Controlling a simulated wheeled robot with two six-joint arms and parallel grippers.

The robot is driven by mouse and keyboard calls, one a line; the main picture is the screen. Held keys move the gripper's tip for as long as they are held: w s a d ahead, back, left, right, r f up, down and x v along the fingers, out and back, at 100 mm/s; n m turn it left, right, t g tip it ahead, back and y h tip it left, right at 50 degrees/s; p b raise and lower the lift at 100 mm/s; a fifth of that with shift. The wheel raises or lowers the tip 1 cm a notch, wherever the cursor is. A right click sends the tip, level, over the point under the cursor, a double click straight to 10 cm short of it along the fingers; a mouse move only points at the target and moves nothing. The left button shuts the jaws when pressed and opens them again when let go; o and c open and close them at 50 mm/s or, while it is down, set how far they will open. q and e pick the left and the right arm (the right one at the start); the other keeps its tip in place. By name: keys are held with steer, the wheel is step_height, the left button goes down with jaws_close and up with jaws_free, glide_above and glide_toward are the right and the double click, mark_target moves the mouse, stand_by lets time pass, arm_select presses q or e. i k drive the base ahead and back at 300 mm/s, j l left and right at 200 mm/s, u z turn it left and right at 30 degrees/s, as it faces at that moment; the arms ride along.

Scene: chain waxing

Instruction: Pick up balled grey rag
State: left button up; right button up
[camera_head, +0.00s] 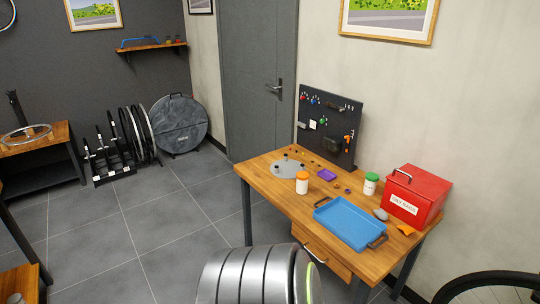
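A small grey lump, which looks like the balled grey rag (381,214), lies on the wooden workbench (268,172). It sits between the blue tray (345,226) and the red box (428,191), close to the box's front left corner. Neither of my grippers is in view.
An orange flat piece (405,230) lies in front of the red box, whose label seems to read "oily rags". A white jar with a green lid (371,183) and one with an orange lid (302,183) stand behind the tray. A black pegboard (327,127) rises at the back.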

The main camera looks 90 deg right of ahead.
mark_target(380, 214)
steer(key=z, duration=3.7)
